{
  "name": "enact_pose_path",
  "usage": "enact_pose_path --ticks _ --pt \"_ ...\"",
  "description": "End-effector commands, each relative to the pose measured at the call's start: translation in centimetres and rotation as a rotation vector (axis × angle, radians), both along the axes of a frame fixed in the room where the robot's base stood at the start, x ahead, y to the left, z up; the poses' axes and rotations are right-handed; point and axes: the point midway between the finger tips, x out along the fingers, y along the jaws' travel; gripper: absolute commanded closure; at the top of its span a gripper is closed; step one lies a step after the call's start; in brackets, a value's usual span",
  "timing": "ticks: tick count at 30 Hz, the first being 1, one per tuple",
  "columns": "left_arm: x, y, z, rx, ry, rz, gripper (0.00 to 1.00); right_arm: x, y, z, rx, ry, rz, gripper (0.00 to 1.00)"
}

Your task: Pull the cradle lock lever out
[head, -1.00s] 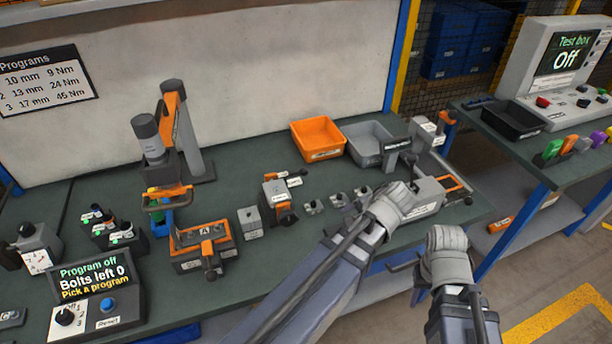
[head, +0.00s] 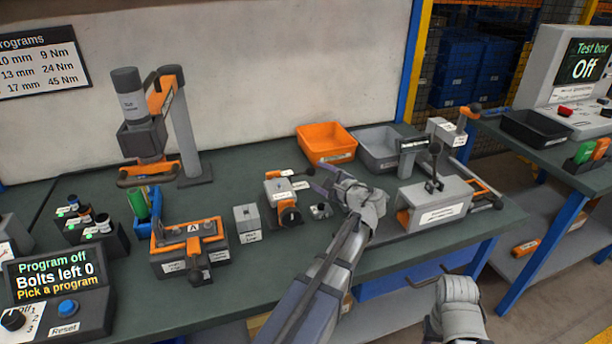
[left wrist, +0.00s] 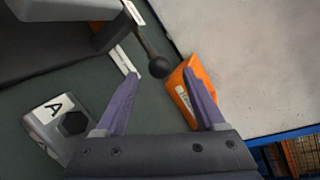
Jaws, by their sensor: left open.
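A lever with a black ball knob (left wrist: 158,66) on a thin dark rod shows in the left wrist view. It appears to belong to the grey and orange fixture (head: 280,193) in the middle of the bench, which I take as the cradle; its labels are too small to read. My left gripper (head: 318,181) is open, its purple fingers pointing left beside this fixture. In the left wrist view the knob lies between the fingertips of the gripper (left wrist: 162,73), with gaps on both sides. My right wrist (head: 457,305) is low in front of the bench; its fingers cannot be made out.
An orange bin (head: 327,140) and a grey bin (head: 376,143) stand behind my left gripper. A grey block with a black hex top (left wrist: 62,124) is near the left finger. A grey housing with an upright knobbed lever (head: 437,205) stands to the right.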

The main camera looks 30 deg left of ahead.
Motion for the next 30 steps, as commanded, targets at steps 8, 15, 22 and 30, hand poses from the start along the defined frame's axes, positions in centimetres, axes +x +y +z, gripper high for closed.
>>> enact_pose_path --ticks 8,15,22,30 --pt "1.4 2.8 -0.8 -0.002 -0.001 0.004 0.29 0.0 0.0 -0.8 0.000 0.000 0.000 0.50" --pt "2.8 5.6 -1.5 -0.002 -0.001 0.002 0.29 0.0 0.0 -1.4 0.000 0.000 0.000 0.50" --pt "3.3 6.7 -1.7 -0.004 -0.002 0.000 0.29 0.0 0.0 -1.6 0.000 0.000 0.000 0.50" --pt "3.3 6.8 -1.7 -0.004 -0.002 0.000 0.30 0.0 0.0 -1.6 0.000 0.000 0.000 0.50"
